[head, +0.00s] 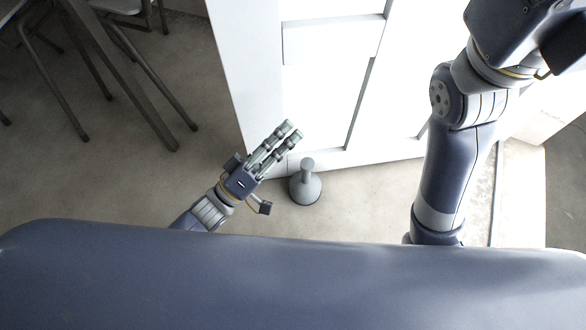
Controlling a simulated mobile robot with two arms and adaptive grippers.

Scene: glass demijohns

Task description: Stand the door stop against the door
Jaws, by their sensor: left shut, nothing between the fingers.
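The door stop (306,188) is a grey, rounded weight with a knobbed handle. It stands upright on the floor close to the bottom edge of the white panelled door (300,92); from this angle I cannot tell whether it touches the door. My left gripper (290,130) is just left of the door stop, its fingers closed together and empty, pointing up toward the door. My right arm reaches up along the right side in front of the door, and its gripper fingers are not visible.
A table and chairs with dark metal legs (150,110) stand at the upper left. The concrete floor (110,185) between them and my left arm is clear. A pale low ledge or block (522,190) lies at the right beyond my right arm.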

